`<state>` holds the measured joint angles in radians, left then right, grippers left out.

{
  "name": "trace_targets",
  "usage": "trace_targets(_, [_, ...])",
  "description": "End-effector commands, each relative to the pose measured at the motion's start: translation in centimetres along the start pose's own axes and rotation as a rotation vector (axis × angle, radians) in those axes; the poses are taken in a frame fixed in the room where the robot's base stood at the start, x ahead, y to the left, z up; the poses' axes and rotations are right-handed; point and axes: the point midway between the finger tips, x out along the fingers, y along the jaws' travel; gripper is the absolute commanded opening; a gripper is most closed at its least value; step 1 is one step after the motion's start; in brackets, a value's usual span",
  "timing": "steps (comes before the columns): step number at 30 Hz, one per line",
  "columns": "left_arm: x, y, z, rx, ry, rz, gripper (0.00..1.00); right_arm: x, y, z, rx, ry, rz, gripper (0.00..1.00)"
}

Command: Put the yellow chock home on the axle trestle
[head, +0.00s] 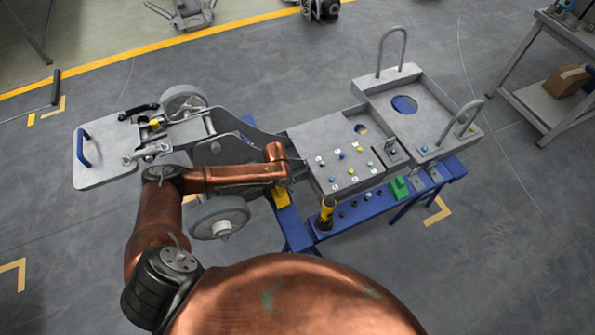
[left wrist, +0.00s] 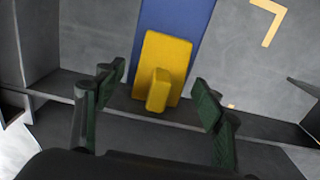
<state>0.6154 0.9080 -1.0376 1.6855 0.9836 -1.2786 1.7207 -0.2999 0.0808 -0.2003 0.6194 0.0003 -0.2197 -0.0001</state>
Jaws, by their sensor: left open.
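The yellow chock (head: 281,197) sits on the blue axle trestle (head: 293,228), near its left end, beside the grey chassis. In the left wrist view the chock (left wrist: 168,58) is a wedge-like block with a raised rib toward me, lying on the blue beam (left wrist: 180,14). My left gripper (left wrist: 158,95) is open, with its dark green-padded fingers apart on either side of the chock's near end. No finger visibly touches it. In the head view my copper wrist hides most of this gripper. The chock's underside is hidden. My right gripper is not in view.
The grey chassis (head: 318,137) carries small coloured knobs and stands over the trestle. A yellow-topped cylinder (head: 326,213) and a green block (head: 399,188) are on the blue frame. A wheel (head: 218,217) is left of the trestle.

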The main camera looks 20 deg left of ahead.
Motion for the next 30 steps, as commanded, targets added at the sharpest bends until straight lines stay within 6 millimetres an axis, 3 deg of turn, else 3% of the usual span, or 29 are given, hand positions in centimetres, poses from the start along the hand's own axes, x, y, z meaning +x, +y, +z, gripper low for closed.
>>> trace_targets(3, [0.3, -0.1, -0.2, 0.001, 0.001, -0.002, 0.63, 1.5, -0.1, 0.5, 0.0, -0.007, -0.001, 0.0])
trace_targets(17, [-4.7, 0.0, -0.1, -0.001, 0.0, 0.0, 0.63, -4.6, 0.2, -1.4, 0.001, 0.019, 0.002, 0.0])
trace_targets(30, [-11.2, 4.2, 1.3, 0.155, 0.0, 0.003, 0.63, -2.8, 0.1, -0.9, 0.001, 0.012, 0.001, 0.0])
